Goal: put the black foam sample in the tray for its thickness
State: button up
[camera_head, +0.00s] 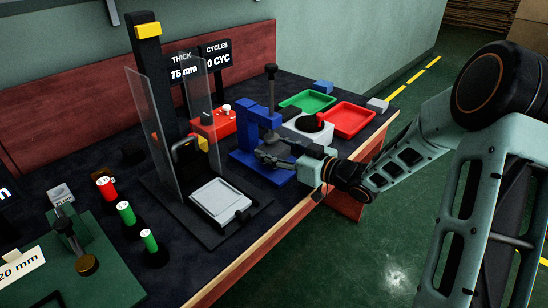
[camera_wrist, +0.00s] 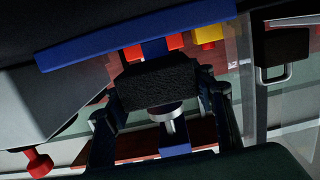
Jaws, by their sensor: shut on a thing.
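My gripper (camera_head: 268,148) is at the blue bench stand (camera_head: 244,158), reaching in from the right. In the wrist view my gripper (camera_wrist: 163,104) is shut on the black foam sample (camera_wrist: 158,84), a dark rough block held between the two fingers. A round metal disc on a rod (camera_wrist: 166,112) shows close to the block; I cannot tell whether they touch. In the head view the foam cannot be told apart from the dark fingers. A green tray (camera_head: 307,102) and a red tray (camera_head: 352,119) lie empty behind and right of the stand.
Left are a press with clear shields (camera_head: 150,125), a "75 mm" thickness display (camera_head: 183,71), several red and green cylinders, and a green "20 mm" fixture (camera_head: 95,270).

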jog(key=shift+d+f, duration=0.15)
jog(key=shift+f, duration=0.75)
jog(key=shift+f, duration=0.1)
jog(key=shift+f, duration=0.15)
jog(key=o, duration=0.8)
jog(key=shift+b, duration=0.3)
